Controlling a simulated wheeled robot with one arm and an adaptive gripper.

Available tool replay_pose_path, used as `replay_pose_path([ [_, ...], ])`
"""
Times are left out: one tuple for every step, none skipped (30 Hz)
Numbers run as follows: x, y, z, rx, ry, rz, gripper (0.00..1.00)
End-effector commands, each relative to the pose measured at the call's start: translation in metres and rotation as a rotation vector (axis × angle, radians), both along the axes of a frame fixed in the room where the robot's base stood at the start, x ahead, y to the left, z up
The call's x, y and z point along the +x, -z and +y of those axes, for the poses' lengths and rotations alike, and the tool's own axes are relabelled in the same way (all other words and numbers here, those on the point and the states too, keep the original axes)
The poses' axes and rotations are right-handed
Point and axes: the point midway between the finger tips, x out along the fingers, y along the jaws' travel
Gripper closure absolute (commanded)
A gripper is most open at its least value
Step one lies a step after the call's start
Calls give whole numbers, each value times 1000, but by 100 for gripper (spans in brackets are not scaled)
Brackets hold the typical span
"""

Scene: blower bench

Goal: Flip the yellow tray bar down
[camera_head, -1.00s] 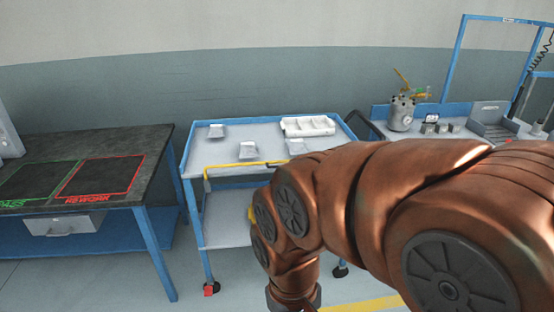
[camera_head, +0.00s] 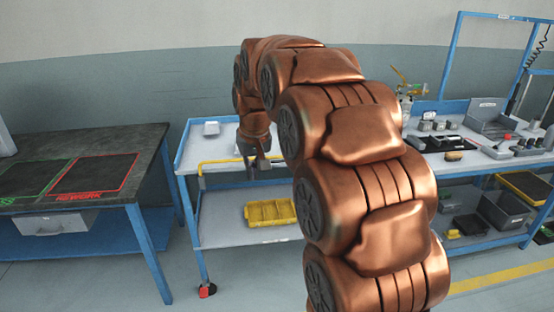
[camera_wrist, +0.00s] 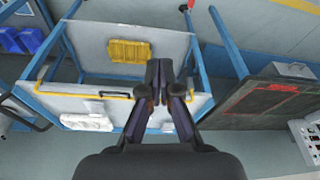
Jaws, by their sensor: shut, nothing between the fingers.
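The yellow tray bar (camera_head: 217,161) runs along the front edge of the blue-and-white cart's top tray (camera_head: 190,150). In the head view it stands a little above that edge, with a bent end at the left; my arm hides its right part. In the wrist view the bar (camera_wrist: 60,94) shows to the left of the fingers. My gripper (camera_head: 257,174) points down at the cart's front edge, close to the bar's middle; I cannot tell whether it touches. In the wrist view my gripper (camera_wrist: 159,63) has its fingers together with nothing between them.
A yellow bin (camera_head: 269,212) sits on the cart's lower shelf. A white part (camera_head: 211,129) lies on the top tray. A dark table with a red REWORK square (camera_head: 95,174) stands left. A blue bench with tools (camera_head: 455,140) stands right. Floor is clear before the cart.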

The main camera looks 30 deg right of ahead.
Motion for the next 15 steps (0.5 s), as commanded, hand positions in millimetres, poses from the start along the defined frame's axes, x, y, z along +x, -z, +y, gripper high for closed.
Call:
replay_pose_path([
  [18,4,-12,-5,15,-19,100],
  [29,4,-19,-8,22,-33,100],
  [41,4,-28,-11,31,-50,100],
  [50,3,-36,-15,39,-63,100],
  [60,3,-42,-18,47,-77,100],
  [72,4,-52,-22,56,-92,100],
  [81,4,-60,-26,64,-105,100],
  [89,4,-67,-31,71,-121,100],
  [101,6,-77,-36,81,-135,100],
  [108,6,-85,-40,88,-147,100],
  [116,6,-93,-44,96,-163,100],
  [126,7,-104,-50,106,-178,100],
  [134,9,-112,-54,113,-189,100],
  [141,9,-120,-59,120,-204,100],
  [150,10,-131,-66,130,-220,100],
])
